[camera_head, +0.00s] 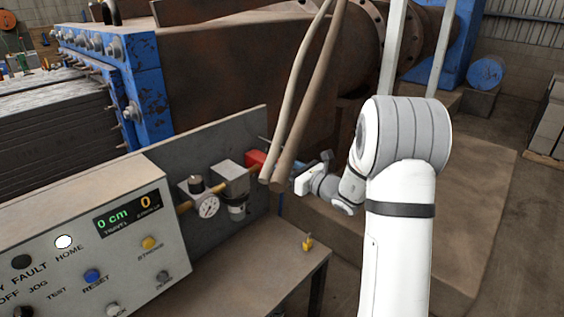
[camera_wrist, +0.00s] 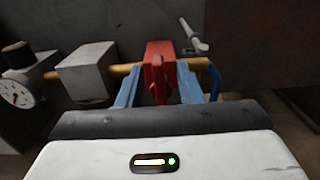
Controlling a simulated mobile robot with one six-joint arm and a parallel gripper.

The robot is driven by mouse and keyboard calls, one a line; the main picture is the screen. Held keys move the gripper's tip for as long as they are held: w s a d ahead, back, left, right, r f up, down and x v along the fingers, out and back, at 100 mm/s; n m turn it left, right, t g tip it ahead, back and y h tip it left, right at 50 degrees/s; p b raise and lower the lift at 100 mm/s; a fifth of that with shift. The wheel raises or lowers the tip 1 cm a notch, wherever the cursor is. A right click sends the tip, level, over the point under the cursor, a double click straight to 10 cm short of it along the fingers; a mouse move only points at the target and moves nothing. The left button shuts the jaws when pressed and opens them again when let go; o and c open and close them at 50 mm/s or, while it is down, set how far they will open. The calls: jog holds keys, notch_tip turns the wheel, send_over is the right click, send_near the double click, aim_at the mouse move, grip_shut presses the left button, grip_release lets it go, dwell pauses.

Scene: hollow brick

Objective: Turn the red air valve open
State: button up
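The red air valve (camera_head: 255,159) sits on a yellow pipe against the grey panel, partly behind hanging brown hoses in the head view. In the wrist view the red valve (camera_wrist: 160,58) is at the centre, with a narrow red handle pointing toward me. My gripper (camera_wrist: 157,82) has its two blue fingers apart, one on each side of the handle. Gaps show between the fingers and the handle, so it is not gripped. In the head view my gripper (camera_head: 284,163) reaches the valve from the right, and its fingertips are partly hidden.
A grey regulator block (camera_head: 231,178) and a round gauge (camera_head: 208,207) stand left of the valve on the same pipe. The brown hoses (camera_head: 303,95) hang close by my gripper. A control box (camera_head: 95,245) stands at lower left. A bench top (camera_head: 265,262) lies below.

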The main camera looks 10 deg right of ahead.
jog(key=shift+x, duration=1)
jog(key=shift+c, duration=0.3)
grip_shut()
